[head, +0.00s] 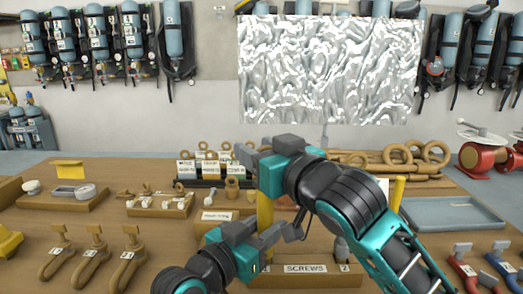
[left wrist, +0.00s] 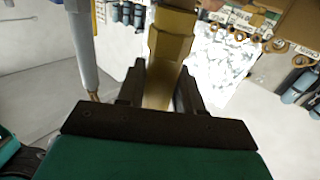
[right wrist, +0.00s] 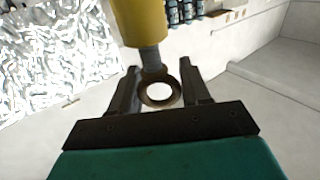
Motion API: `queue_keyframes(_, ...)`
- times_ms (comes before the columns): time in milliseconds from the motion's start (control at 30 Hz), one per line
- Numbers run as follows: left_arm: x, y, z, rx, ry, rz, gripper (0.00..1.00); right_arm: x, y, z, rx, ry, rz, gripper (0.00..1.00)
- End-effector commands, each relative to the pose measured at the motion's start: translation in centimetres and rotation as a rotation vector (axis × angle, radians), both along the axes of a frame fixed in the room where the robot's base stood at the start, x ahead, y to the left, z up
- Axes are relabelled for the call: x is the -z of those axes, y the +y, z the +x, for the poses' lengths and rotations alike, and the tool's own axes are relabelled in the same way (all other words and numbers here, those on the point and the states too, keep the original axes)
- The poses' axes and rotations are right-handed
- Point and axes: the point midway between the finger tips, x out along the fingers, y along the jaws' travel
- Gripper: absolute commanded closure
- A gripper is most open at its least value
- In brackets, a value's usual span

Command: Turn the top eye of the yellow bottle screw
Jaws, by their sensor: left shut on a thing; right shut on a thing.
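The yellow bottle screw (head: 265,212) stands upright near the middle of the bench, partly hidden by both my grippers. My left gripper (head: 264,240) is shut on its lower body; the left wrist view shows the yellow body (left wrist: 167,45) between the fingers (left wrist: 160,95). My right gripper (head: 262,162) is above, at the screw's top. In the right wrist view the top eye (right wrist: 160,93), a metal ring on a threaded shank (right wrist: 151,59), sits between the fingers (right wrist: 163,92), which are shut on it. The yellow body (right wrist: 139,20) shows beyond the shank.
A wooden rack labelled SCREWS (head: 305,268) is at the front. A grey rod (left wrist: 82,50) stands beside the held screw. Shackles (head: 93,250) lie front left, a blue-grey tray (head: 450,212) is at right, and wooden rings (head: 400,155) lie behind.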

Motion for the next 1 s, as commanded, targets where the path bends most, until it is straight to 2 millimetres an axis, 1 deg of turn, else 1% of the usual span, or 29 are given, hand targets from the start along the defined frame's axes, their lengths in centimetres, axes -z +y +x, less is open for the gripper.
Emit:
queue_keyframes(33, 0.02, -0.11, -0.06, 0.003, 0.002, -0.002, 1.0, 0.51, -0.05, 0.14, -0.034, 0.009, -0.011, 0.84)
queue_keyframes(500, -0.02, -0.15, -0.09, 0.004, 0.0, -0.002, 1.0, 0.86, 0.48, -0.27, -0.33, 0.019, -0.023, 0.84)
queue_keyframes(700, -0.03, -0.17, -0.11, 0.004, 0.0, -0.003, 1.0, 0.95, 0.59, -0.46, -0.437, 0.025, -0.025, 0.84)
queue_keyframes(1000, -0.06, -0.19, -0.13, 0.005, -0.001, -0.003, 1.0, 1.16, 0.56, -0.51, -0.555, 0.038, -0.024, 0.83)
